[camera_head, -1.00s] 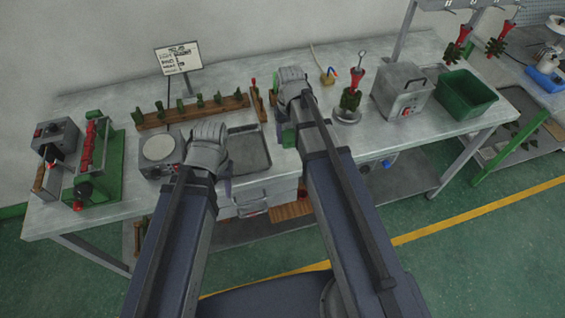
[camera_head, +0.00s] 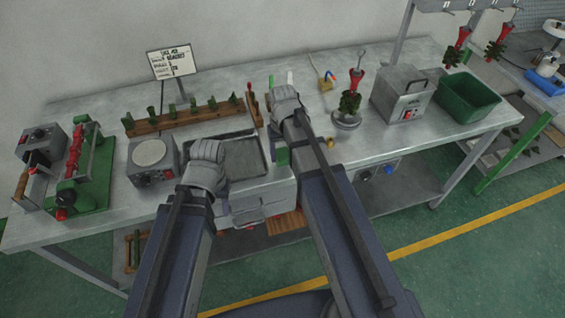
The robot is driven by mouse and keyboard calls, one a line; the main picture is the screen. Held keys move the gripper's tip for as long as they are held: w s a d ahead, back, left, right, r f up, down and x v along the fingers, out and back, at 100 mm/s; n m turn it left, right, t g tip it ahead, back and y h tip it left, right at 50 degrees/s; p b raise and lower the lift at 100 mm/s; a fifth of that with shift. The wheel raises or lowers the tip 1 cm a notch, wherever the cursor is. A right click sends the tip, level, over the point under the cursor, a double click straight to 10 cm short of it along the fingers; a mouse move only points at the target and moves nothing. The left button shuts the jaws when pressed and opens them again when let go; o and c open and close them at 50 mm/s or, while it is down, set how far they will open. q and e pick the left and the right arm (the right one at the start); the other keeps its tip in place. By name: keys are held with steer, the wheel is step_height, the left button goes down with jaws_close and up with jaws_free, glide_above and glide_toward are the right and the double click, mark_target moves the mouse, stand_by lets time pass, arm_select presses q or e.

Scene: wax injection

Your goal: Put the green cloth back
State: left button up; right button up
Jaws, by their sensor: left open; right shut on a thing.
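My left gripper (camera_head: 205,170) is open and hovers by the left front corner of a grey tray (camera_head: 262,150). Its fingers are largely hidden by the hand.
A round-plate heater (camera_head: 150,153) stands left of the tray, with a wooden rack (camera_head: 160,126) of green pieces behind. A red-and-green wax tree (camera_head: 351,98), a grey box (camera_head: 402,92) and a green bin (camera_head: 468,97) stand to the right. The bench (camera_head: 310,90) has bare patches between.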

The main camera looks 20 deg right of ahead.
mark_target(283, 160)
step_height(283, 160, down, 4)
steer(key=b, duration=0.3)
steer(key=shift+r, duration=0.25)
steer(key=o, duration=0.7)
steer(key=shift+f, duration=0.25)
steer(key=o, duration=0.5)
steer(key=shift+r, duration=0.1)
